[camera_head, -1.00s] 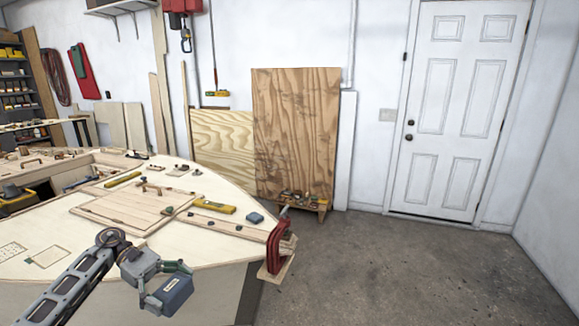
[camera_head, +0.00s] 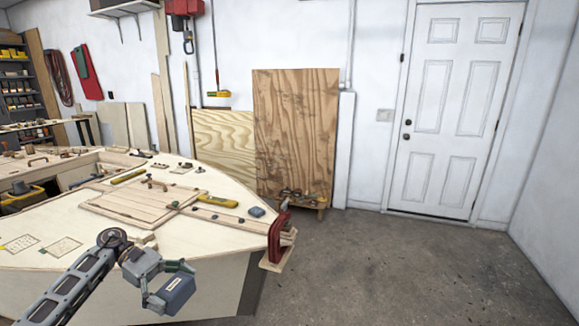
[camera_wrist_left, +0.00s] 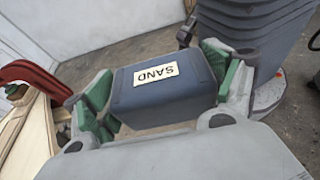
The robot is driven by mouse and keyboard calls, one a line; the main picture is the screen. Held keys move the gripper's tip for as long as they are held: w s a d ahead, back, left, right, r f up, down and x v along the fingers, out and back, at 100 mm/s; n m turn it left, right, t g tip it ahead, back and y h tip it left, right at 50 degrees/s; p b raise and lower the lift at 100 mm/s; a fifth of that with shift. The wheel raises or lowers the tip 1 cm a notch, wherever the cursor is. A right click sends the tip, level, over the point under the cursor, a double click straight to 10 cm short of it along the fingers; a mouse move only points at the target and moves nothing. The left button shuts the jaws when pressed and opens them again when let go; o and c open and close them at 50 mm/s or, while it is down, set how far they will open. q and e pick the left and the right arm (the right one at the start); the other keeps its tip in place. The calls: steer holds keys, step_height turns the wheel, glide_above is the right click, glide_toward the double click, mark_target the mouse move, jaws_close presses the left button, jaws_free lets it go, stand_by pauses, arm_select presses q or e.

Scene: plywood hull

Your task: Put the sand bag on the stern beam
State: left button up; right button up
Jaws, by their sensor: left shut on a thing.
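The sand bag (camera_head: 178,293) is a dark blue block with a pale label. In the left wrist view the label on the sand bag (camera_wrist_left: 158,90) reads SAND. My left gripper (camera_head: 169,283) is shut on it, with green-padded fingers on two opposite sides; these also show in the left wrist view (camera_wrist_left: 166,92). In the head view the bag appears in front of the hull's side. My right gripper is not in view. I cannot tell any part of the hull as the stern beam.
The plywood hull (camera_head: 100,222) fills the left, with a panel, tools and a yellow level (camera_head: 217,201) on its deck. A red clamp (camera_head: 277,230) grips its tip. A small blue-grey block (camera_head: 256,211) lies nearby. The concrete floor (camera_head: 400,270) at right is clear.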

mark_target(191, 285)
arm_select(q)
steer(key=shift+w+d+f, duration=0.1)
steer(key=shift+w+d, duration=0.25)
steer(key=shift+w+d+n+t, duration=0.25)
steer(key=shift+w+d+t, duration=0.05)
steer(key=shift+d, duration=0.25)
steer(key=shift+w+d+n+t, duration=0.25)
steer(key=shift+w+d+t, duration=0.05)
steer(key=shift+d, duration=0.2)
steer(key=w+d+r+n+t+y, duration=0.1)
steer(key=w+d+n+t, duration=0.8)
steer(key=w+d+t, duration=0.1)
steer(key=shift+t, duration=0.4)
steer(key=shift+w+d+n+t+y, duration=0.25)
steer(key=shift+w+n+t+y, duration=0.15)
steer(key=shift+n+t+y, duration=0.25)
steer(key=shift+w+a+f+n+t+y, duration=0.2)
steer(key=shift+f+n+t+y, duration=0.2)
steer(key=shift+n+t, duration=0.2)
steer(key=shift+w+a+f+n+t+y, duration=0.15)
steer(key=shift+f+n+t+y, duration=0.25)
steer(key=shift+n+y, duration=0.2)
steer(key=shift+a+f+n+t+y, duration=0.1)
steer(key=shift+f+n+t+y, duration=0.25)
steer(key=shift+f+n+y, duration=0.15)
steer(key=shift+s+a+f+n+t+y, duration=0.2)
steer(key=shift+a+f+n+t+y, duration=0.2)
steer(key=shift+f+n+t+y, duration=0.35)
stand_by(0.3)
